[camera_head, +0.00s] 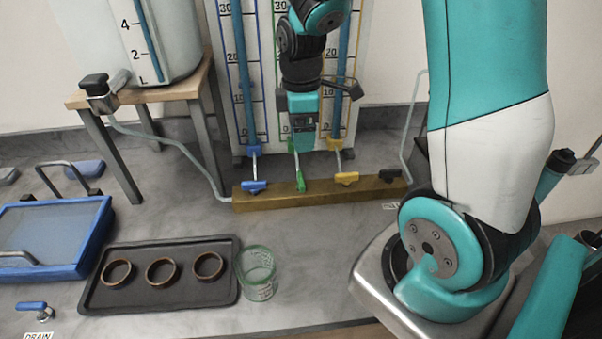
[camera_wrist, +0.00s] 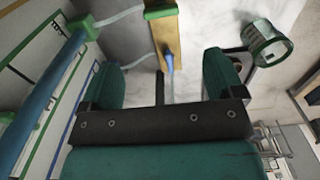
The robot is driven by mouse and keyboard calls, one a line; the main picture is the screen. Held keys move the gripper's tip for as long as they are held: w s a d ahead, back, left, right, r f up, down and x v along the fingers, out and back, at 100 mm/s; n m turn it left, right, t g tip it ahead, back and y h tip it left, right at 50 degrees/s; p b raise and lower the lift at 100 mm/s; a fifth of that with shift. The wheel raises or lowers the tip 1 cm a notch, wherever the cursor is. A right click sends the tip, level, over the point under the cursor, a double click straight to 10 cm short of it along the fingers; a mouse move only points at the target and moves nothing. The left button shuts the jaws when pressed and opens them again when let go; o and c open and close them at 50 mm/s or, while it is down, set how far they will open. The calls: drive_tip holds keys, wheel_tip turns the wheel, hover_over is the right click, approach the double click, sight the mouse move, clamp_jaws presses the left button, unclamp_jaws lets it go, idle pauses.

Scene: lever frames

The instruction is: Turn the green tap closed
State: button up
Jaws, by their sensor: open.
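The green tap (camera_head: 300,181) sits on a brass bar (camera_head: 274,199) at the foot of the wall panel, between the blue and yellow taps. Its handle points across the bar, in line with its tube, while the blue and yellow handles lie along the bar. In the wrist view a green handle (camera_wrist: 160,10) crosses the bar at the top edge, partly cut off. My gripper (camera_head: 302,143) hangs above and in front of the panel, over the green tap and apart from it. In the wrist view its two teal fingers (camera_wrist: 165,75) stand apart with nothing gripped between them.
The blue tap (camera_head: 254,186), yellow tap (camera_head: 347,178) and black tap (camera_head: 390,174) share the bar. A glass beaker (camera_head: 256,274) stands beside a dark tray (camera_head: 160,292) with rings. A blue-rimmed basin (camera_head: 52,275) is at left.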

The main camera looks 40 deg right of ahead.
sight(301, 178)
wheel_tip(301, 178, down, 13)
drive_tip(key=shift+f+p, duration=0.1)
drive_tip(key=shift+p, duration=0.2)
drive_tip(key=c, duration=0.9)
